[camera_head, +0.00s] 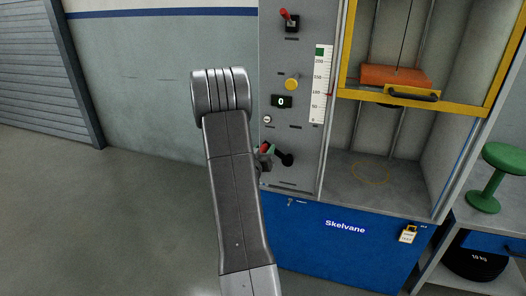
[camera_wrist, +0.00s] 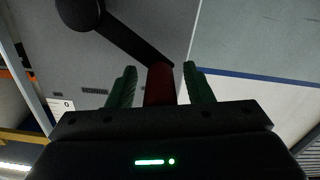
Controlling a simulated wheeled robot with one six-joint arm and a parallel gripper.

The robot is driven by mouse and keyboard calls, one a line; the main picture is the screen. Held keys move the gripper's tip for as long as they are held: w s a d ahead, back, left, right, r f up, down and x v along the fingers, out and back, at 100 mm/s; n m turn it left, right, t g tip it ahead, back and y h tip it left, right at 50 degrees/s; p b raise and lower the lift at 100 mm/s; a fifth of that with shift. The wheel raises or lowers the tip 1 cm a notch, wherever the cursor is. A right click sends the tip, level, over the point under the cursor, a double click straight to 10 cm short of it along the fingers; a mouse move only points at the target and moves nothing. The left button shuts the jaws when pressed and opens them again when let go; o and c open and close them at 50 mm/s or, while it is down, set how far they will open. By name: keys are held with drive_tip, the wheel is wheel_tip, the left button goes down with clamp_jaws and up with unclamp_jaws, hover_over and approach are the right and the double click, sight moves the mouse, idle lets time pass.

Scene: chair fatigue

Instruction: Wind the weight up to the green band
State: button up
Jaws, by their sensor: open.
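The orange weight (camera_head: 395,75) hangs on a cable behind a yellow-framed guard. The white scale (camera_head: 319,90) on the grey panel has a green band (camera_head: 320,51) near its top; a small red mark (camera_head: 329,94) sits beside its lower half. The black crank (camera_head: 285,157) is low on the panel. Its red grip stands between the green fingers of my gripper (camera_wrist: 160,88) in the wrist view. My gripper is open, with a finger on each side of the red grip (camera_wrist: 160,80). In the head view, my arm hides most of my gripper.
The panel also holds a red lever (camera_head: 289,20), a yellow knob (camera_head: 292,84) and a display (camera_head: 281,101) reading 0. The yellow guard has a black handle (camera_head: 412,96). A green stool (camera_head: 488,180) stands at right. The floor at left is clear.

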clamp_jaws()
drive_tip(key=shift+d+r+m+b, duration=0.1)
drive_tip(key=shift+r+m+b, duration=0.1)
drive_tip(key=shift+m+b, duration=0.25)
